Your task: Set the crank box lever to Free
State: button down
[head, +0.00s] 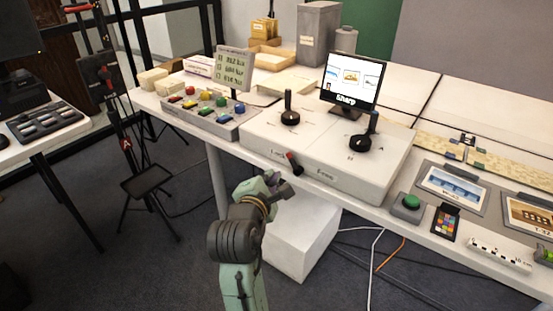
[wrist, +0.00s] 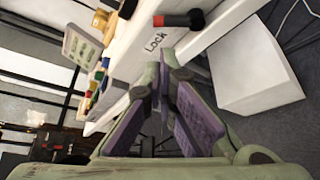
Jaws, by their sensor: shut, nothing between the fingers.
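The crank box (head: 345,158) is a wide white box on the table, with two black cranks (head: 289,112) on top. Its lever (head: 294,163), red at one end and black at the other, is on the front face between a left label that reads Lock in the wrist view (wrist: 155,43) and a right label, Free (head: 325,174). The red end points up and left, toward Lock. The lever also shows in the wrist view (wrist: 180,19), at the top. My gripper (head: 285,190) is shut and empty, just below and in front of the lever, apparently apart from it.
A button panel (head: 212,115) with colored knobs stands left of the crank box. A small screen (head: 350,82) stands behind it. A green button (head: 411,202) and a color chart (head: 445,222) lie to the right. A white block (head: 300,235) is under the table.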

aim_at(295, 164)
jog(key=shift+d, duration=0.1)
jog(key=p+x, duration=0.1)
jog(key=x, duration=0.9)
